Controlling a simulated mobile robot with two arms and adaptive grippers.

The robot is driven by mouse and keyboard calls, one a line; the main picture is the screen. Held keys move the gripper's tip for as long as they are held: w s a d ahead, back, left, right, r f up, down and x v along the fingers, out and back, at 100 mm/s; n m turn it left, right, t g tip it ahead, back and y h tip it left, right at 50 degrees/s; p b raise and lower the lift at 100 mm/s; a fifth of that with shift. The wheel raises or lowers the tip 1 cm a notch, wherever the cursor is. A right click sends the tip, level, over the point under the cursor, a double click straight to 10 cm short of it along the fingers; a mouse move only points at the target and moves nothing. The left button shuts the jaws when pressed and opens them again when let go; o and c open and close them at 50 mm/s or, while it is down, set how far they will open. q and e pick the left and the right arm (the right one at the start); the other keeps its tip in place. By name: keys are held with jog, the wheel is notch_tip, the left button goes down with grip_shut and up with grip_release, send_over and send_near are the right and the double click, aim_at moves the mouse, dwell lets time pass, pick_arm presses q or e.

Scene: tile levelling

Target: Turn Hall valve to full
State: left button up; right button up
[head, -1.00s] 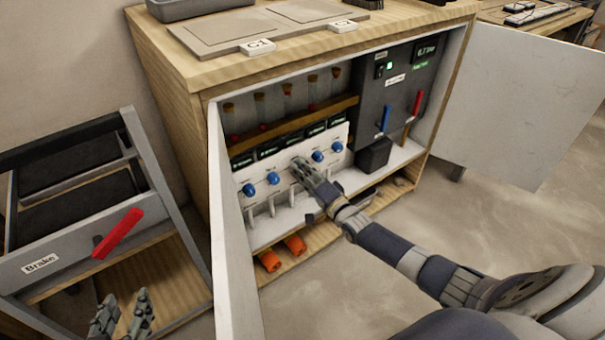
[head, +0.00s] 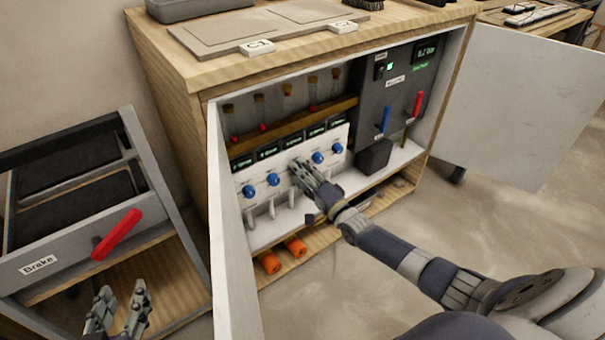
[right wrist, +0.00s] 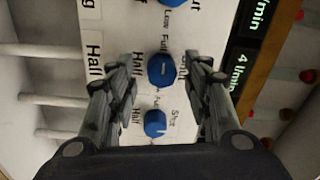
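A white valve panel (head: 262,205) with a row of blue knobs stands inside the open cabinet. My right gripper (head: 298,170) is at the middle of the row and hides the knob there in the head view. In the right wrist view its two fingers (right wrist: 163,82) are apart, on either side of a blue knob (right wrist: 161,69), with a gap visible on each side. A white tag reading "Hall" (right wrist: 93,52) is left of this knob; print around it includes "Half" and "Full". Another blue knob (right wrist: 155,122) is nearer the palm. My left gripper (head: 120,312) is open and empty at the lower left.
The cabinet's left door (head: 229,235) and right door (head: 522,105) stand open. A grey box (head: 398,90) with blue and red levers is right of the panel. Orange caps (head: 283,254) sit below. A grey frame with a red "Brake" handle (head: 118,233) stands at left.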

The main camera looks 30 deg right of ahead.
jog(key=s+d, duration=0.1)
jog(key=s, duration=1.1)
jog(key=shift+d+f, duration=0.15)
jog(key=shift+d, duration=0.2)
jog(key=shift+a, duration=0.1)
